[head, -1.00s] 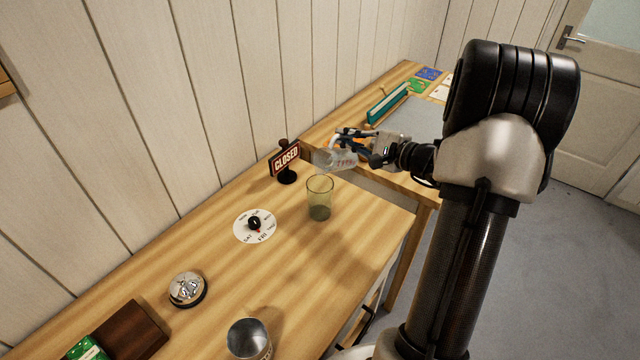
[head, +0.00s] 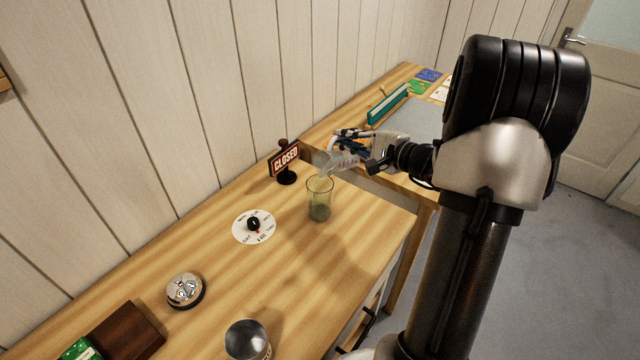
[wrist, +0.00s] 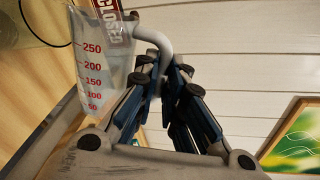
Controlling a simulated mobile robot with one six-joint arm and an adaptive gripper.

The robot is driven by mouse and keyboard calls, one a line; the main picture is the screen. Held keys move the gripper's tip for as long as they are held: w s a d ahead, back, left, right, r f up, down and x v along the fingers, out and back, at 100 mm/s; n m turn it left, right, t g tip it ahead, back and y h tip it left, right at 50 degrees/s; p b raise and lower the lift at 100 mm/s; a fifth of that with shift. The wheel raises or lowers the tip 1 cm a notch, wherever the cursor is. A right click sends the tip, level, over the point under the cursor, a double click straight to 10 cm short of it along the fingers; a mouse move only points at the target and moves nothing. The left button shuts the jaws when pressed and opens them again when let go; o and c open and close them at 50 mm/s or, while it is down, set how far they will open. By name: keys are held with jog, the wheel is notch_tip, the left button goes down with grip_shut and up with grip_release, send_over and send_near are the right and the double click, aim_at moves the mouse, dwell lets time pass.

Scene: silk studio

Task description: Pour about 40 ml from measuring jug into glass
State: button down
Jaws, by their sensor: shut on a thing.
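The clear measuring jug (head: 342,161) is tilted, its mouth end down to the left just above the glass. In the wrist view the jug (wrist: 95,75) shows red marks from 50 to 250. My gripper (head: 364,146) is shut on the jug's handle; its fingers also show around the handle in the wrist view (wrist: 165,85). The glass (head: 319,200) stands upright on the wooden counter, with darker greenish contents or tint low down. I cannot make out a clear stream, nor the liquid level in the jug.
A CLOSED sign (head: 285,160) stands close behind the glass to the left. A white dial disc (head: 242,231), a desk bell (head: 185,290), a metal tin (head: 247,340) and a brown box (head: 128,332) are on the counter (head: 330,270). The counter right of the glass is clear.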

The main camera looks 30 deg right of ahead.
jog(key=shift+w+d+r+b, duration=0.1)
jog(key=shift+d+b, duration=0.25)
jog(key=shift+d, duration=0.3)
jog(key=shift+a+r+n+b, duration=0.2)
jog(key=shift+r+n+b, duration=0.2)
jog(key=shift+n+b, duration=0.55)
dwell(0.9)
jog(key=shift+m, duration=0.35)
